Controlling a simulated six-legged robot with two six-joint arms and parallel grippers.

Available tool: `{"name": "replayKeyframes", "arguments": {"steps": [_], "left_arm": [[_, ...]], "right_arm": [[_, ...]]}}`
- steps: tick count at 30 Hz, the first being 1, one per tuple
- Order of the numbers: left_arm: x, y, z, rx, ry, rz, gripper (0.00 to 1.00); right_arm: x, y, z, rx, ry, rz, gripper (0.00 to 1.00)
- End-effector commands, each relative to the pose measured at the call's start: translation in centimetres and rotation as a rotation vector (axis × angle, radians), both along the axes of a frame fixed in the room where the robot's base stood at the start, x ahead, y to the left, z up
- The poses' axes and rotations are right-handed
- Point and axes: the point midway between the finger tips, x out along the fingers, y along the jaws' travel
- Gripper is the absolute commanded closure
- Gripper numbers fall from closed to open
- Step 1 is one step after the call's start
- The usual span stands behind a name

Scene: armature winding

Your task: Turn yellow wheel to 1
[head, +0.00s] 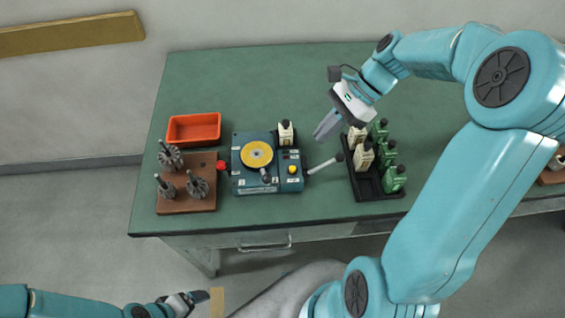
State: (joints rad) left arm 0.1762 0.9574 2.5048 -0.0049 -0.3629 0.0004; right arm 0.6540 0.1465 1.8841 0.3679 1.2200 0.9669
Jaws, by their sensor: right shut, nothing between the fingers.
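The yellow wheel (257,154) is a flat disc on top of a blue machine (243,183) in the middle of the green table. A dark knob stands at the wheel's lower right edge. White labels sit around the wheel, too small to read. My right gripper (322,134) is shut and empty, in the air to the right of the machine and apart from the wheel. My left gripper (205,296) is low at the bottom left, in front of the table and far from the wheel; its fingers are too small to judge.
A lever (325,164) sticks out right of the machine, and a red knob (221,166) on its left. A black tray (376,194) holds green and white bottles. A brown block (183,205) carries several grey armatures. A red bin (194,128) stands behind it. The table's back is clear.

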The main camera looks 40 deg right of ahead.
Motion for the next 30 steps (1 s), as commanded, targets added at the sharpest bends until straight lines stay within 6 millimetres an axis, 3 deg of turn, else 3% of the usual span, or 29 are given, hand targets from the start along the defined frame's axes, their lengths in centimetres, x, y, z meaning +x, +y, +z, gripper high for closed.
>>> {"name": "replayKeyframes", "arguments": {"steps": [5, 17, 24, 30], "left_arm": [[0.0, 0.0, 0.0, 0.000, 0.000, 0.000, 0.11], [0.0, 0.0, 0.0, 0.000, 0.000, 0.000, 0.11], [0.0, 0.0, 0.6, 0.000, 0.000, 0.000, 0.11], [0.0, 0.0, 0.6, 0.000, 0.000, 0.000, 0.11]], "right_arm": [[0.2, 1.1, -1.4, 0.004, 0.003, 0.003, 1.00], [1.6, 6.2, -7.9, 0.003, 0.004, 0.004, 1.00], [2.3, 9.2, -8.3, 0.001, 0.002, 0.004, 1.00], [2.5, 9.8, -8.5, 0.000, 0.001, 0.001, 1.00]]}}
